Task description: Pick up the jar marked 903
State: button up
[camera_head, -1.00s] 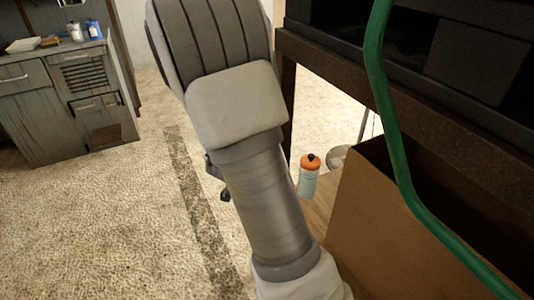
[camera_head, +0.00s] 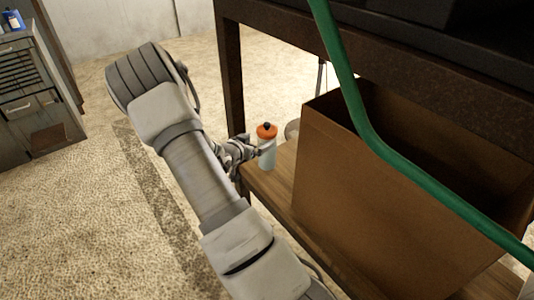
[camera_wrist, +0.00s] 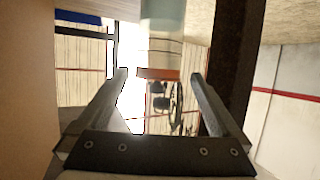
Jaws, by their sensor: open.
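A pale bottle-shaped jar with an orange lid (camera_head: 267,152) stands upright on the low wooden shelf, near its left end. No number can be read on it. My gripper (camera_head: 254,150) is just left of it, at about lid and upper-body height. Whether they touch is unclear. In the wrist view, a pale body with an orange band (camera_wrist: 163,22), probably this jar, shows at the top centre, inverted. My gripper's two fingers (camera_wrist: 160,78) are spread apart there, with the orange band appearing between their tips. Nothing is held.
A big open cardboard box (camera_head: 370,200) stands on the shelf to the jar's right. A green hose (camera_head: 350,110) hangs across in front of it. A dark rack post (camera_head: 231,85) rises behind my gripper. A pale round object (camera_head: 292,129) is partly hidden behind the jar. Open floor lies left.

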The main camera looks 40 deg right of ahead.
aim_at(267, 134)
jog(key=b+x, duration=0.1)
jog(key=x, duration=0.6)
jog(key=shift+d+b, duration=0.3)
jog(key=shift+b, duration=0.05)
jog(key=shift+r, duration=0.15)
grip_shut()
